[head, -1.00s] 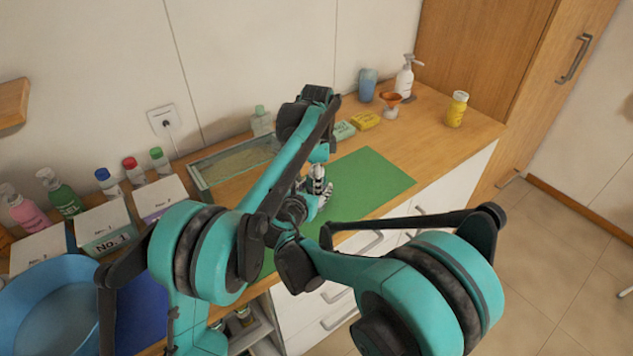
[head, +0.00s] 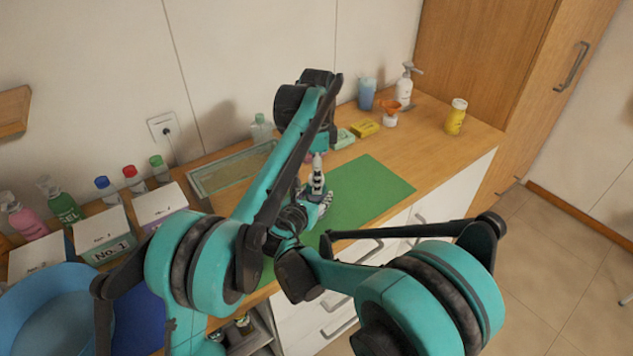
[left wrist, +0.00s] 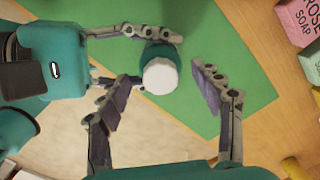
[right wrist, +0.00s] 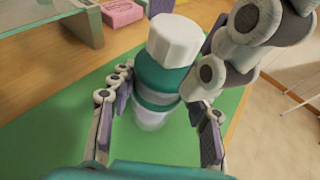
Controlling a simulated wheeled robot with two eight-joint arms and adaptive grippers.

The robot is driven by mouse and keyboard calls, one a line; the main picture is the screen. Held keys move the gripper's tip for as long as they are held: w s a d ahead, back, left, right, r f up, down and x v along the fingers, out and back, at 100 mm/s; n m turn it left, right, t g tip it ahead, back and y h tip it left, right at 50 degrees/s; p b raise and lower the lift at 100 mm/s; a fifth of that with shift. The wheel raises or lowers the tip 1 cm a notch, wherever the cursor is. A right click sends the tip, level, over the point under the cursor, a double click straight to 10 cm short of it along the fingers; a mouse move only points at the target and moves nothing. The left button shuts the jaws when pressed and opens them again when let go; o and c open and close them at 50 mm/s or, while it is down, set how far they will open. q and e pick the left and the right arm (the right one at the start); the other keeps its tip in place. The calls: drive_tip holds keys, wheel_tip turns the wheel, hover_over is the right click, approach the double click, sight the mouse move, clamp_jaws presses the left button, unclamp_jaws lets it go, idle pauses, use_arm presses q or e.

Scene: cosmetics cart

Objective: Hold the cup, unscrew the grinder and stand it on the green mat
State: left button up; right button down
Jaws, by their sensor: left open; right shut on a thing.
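The grinder (right wrist: 172,55) has a white faceted top and a teal body. It sits upright on a pale, clear cup (right wrist: 150,119) over the green mat (head: 375,190). My right gripper (right wrist: 158,120) is shut on the cup, with one finger on each side. My left gripper (left wrist: 163,92) is open. In the left wrist view, the grinder's white top (left wrist: 160,75) shows between and beyond its fingers, apart from them. Part of the left gripper also shows close beside the grinder in the right wrist view (right wrist: 243,45). In the head view, my arms mostly hide the grinder and cup.
A glass tank (head: 230,172) stands behind the mat. Numbered boxes (head: 103,238) and a blue basin (head: 45,290) are left. The mat's right part is clear.

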use_arm(q)
wheel_tip(320, 180, up, 2)
drive_tip(key=shift+r+m, duration=0.1)
drive_tip(key=shift+m, duration=0.8)
drive_tip(key=shift+f, duration=3.85)
drive_tip(key=c, duration=1.2)
drive_tip(key=shift+n, duration=1.1)
drive_tip(key=o, duration=1.3)
drive_tip(key=shift+a, duration=0.1)
drive_tip(key=shift+c, duration=0.2)
drive_tip(key=shift+r, duration=2.3)
